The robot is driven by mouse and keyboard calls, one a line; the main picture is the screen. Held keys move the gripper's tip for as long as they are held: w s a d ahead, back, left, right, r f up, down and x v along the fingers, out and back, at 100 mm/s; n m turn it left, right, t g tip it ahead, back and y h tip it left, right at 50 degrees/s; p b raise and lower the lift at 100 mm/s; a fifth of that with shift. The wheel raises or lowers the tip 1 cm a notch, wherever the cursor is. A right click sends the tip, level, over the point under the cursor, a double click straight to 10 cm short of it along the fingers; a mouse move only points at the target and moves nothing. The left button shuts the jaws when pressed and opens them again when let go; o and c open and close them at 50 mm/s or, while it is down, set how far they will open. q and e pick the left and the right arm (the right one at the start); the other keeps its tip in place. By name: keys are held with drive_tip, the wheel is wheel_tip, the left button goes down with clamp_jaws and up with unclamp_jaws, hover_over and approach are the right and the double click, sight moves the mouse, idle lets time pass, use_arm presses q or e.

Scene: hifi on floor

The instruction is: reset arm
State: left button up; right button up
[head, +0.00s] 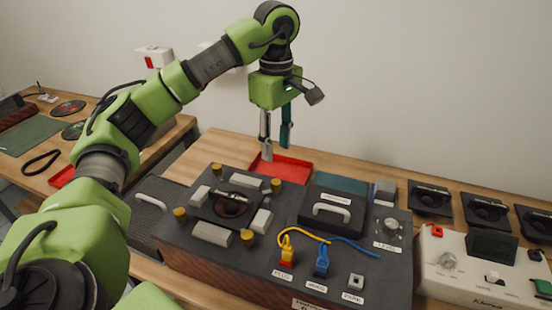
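My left arm, green and grey, comes in from the left and arches over the device. Its gripper (276,150) points down above the red tray (290,168) at the back of the table. One finger is grey and the other teal. They stand apart with a gap between them, and I see nothing held. My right arm and gripper are not in this view.
A dark hi-fi box (275,255) with brass knobs, a handled lid (331,212) and yellow and blue cables fills the middle. A white panel (470,270) stands at right, with black holders (430,200) behind it. A side table (110,140) is at left.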

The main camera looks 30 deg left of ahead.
use_arm(q)
drive_tip(key=shift+r, duration=0.6)
